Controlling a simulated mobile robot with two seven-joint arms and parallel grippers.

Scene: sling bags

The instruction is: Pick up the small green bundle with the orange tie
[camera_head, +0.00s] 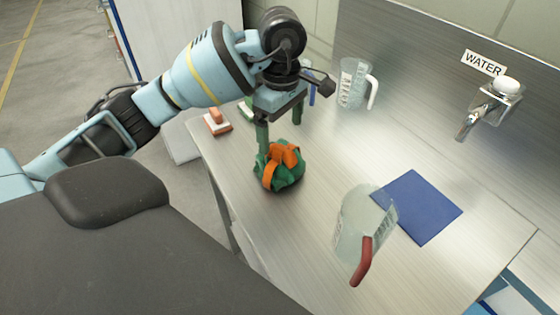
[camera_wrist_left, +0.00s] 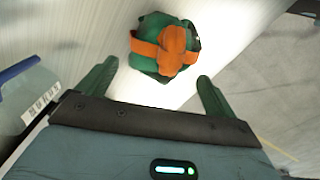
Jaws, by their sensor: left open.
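The small green bundle with the orange tie (camera_head: 280,166) sits on the metal counter, near its left edge. It also shows in the left wrist view (camera_wrist_left: 163,47), just beyond the fingertips. My left gripper (camera_head: 280,128) is above and slightly behind the bundle, with its fingers pointing down. In the left wrist view the two green fingers of my left gripper (camera_wrist_left: 158,80) are spread wide with nothing between them. In the head view one finger overlaps the bundle's back edge; I cannot tell whether they touch. My right gripper is not in view.
A red-handled pitcher (camera_head: 358,225) stands to the right on the counter (camera_head: 300,245), by a blue mat (camera_head: 425,207). A white-handled pitcher (camera_head: 354,84) stands at the back wall. An orange-and-white brush-like item (camera_head: 216,122) lies at the left edge. A water tap (camera_head: 480,112) is on the wall.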

